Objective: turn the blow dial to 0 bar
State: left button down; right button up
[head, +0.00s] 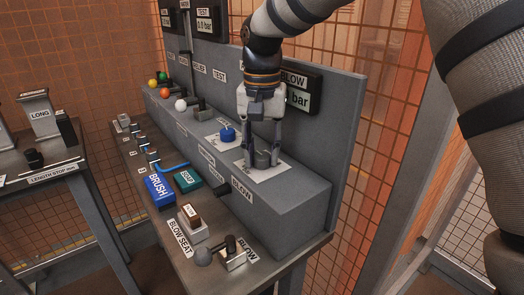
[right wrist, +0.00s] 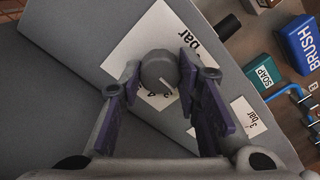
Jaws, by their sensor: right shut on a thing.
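The blow dial (head: 262,160) is a grey round knob on a white scale sheet on top of the grey bench console. My right gripper (head: 262,150) points down over it, one finger on each side. In the right wrist view the dial (right wrist: 157,70) sits between the fingertips of my right gripper (right wrist: 160,76), which is shut on it. A pale pointer line on its top points toward the lower right. The scale sheet (right wrist: 150,38) shows "bar" and some digits, partly covered by the dial and fingers. The BLOW display (head: 301,80) ends in "bar"; my gripper hides its number. My left gripper is not in view.
A blue dial (head: 228,134) stands on its own sheet just left of my right gripper. The upright panel (head: 335,125) rises close behind. A blue BRUSH block (head: 160,190), a green SOAP block (head: 187,180) and a lever (head: 228,250) lie on the lower bench.

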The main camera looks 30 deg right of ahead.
jog(key=shift+o, duration=0.2)
jog(key=shift+n, duration=0.4)
jog(key=shift+r+n, duration=0.1)
jog(key=shift+n, duration=0.5)
jog(key=n, duration=0.4)
jog(key=shift+p, duration=0.3)
jog(key=n, duration=0.5)
jog(key=shift+n, duration=0.7)
jog(key=o, duration=1.1)
jog(key=shift+o, duration=0.2)
